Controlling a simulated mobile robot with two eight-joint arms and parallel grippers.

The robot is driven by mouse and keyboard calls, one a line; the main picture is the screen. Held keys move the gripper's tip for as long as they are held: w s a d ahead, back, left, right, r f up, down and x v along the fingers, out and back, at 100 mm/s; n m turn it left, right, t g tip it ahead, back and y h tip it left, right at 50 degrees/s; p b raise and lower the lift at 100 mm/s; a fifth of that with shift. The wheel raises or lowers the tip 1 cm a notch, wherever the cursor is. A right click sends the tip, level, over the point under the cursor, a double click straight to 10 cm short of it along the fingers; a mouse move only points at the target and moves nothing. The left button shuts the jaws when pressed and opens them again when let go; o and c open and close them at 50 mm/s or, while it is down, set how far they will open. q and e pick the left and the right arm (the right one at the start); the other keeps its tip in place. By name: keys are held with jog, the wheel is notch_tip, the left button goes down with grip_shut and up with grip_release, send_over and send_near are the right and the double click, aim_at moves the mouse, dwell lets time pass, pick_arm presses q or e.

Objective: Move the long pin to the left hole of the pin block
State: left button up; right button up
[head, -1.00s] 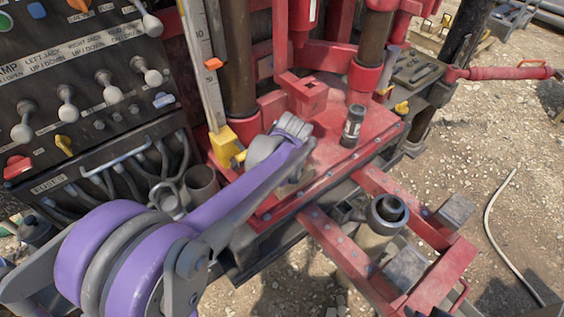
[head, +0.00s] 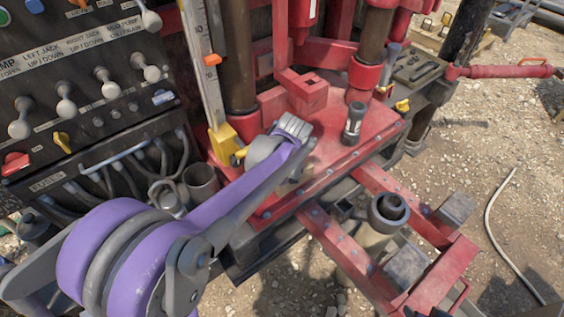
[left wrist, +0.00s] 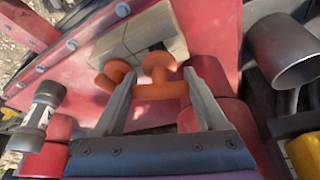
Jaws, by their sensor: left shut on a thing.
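My left gripper (left wrist: 158,74) shows in the left wrist view, with its two grey fingers on either side of an orange pin. The fingers are shut on this pin, the long pin (left wrist: 160,91), which lies crosswise between them. Round orange heads (left wrist: 158,62) show at the fingertips; I cannot tell whether they all belong to one pin. The tan pin block (left wrist: 145,33) lies just beyond the fingertips on the red deck, and its holes are hidden. In the head view my left arm reaches over the deck and hides the fingers and pin. My right gripper is not in view.
The red deck (head: 345,150) carries a dark bottle-like cylinder (head: 353,124) to the right. A grey open cup (head: 201,182) and a yellow-based ruler (head: 203,70) stand left of the arm. The lever panel (head: 85,75) is further left.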

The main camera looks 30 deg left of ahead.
pick_arm(q)
jog(key=o, duration=1.4)
jog(key=shift+f, duration=0.1)
jog(key=v, duration=1.1)
jog(key=shift+p, duration=0.4)
jog(key=shift+f, duration=0.1)
jog(key=s+d+f+m+h, duration=0.1)
jog(key=s+d+f+m, duration=0.1)
jog(key=s, duration=0.4)
jog(key=s+d+f+m+t+h, duration=0.1)
jog(key=s+d+f+m, duration=0.2)
jog(key=s, duration=0.3)
jog(key=s+d+f+m+t+h, duration=0.1)
jog(key=s+d+f+m, duration=0.1)
jog(key=s+f+m, duration=0.2)
jog(key=shift+s+d, duration=0.2)
jog(key=shift+s, duration=0.95)
